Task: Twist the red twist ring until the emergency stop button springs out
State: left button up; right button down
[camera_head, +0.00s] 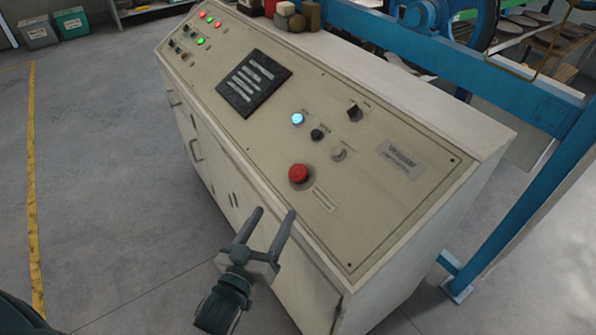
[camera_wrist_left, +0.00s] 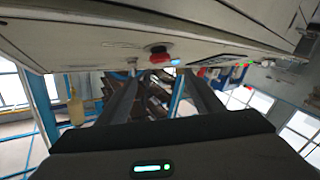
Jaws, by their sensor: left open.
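The red emergency stop button (camera_head: 298,173) with its red twist ring sits on the sloped beige control panel (camera_head: 330,222), toward its lower middle. In the head view the ring cannot be told apart from the button. My left gripper (camera_head: 275,212) is open and empty, in front of the panel's near edge, with its fingers pointing toward the button. A clear gap lies between the fingertips and the button. In the left wrist view the red button (camera_wrist_left: 159,56) shows beyond the fingers (camera_wrist_left: 163,90), under the panel face, which appears upside down. My right gripper is not in view.
A blue lit button (camera_head: 297,118), black knobs (camera_head: 317,134) and a key switch (camera_head: 339,154) sit close behind the button. A dark display (camera_head: 253,83) lies up the panel. Blue frame posts (camera_head: 520,195) stand at the right. The floor at left is clear.

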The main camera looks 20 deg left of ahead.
aim_at(295, 176)
pick_arm(q)
jog(key=w+p, duration=0.1)
jog(key=w, duration=0.4)
jog(key=w+p, duration=0.2)
jog(key=w, duration=0.3)
jog(key=w+d+p, duration=0.1)
jog(key=w, duration=0.4)
jog(key=shift+w+d, duration=0.1)
jog(key=shift+w, duration=0.1)
jog(key=shift+w+p, duration=0.3)
jog(key=shift+w, duration=0.35)
jog(key=c, duration=1.1)
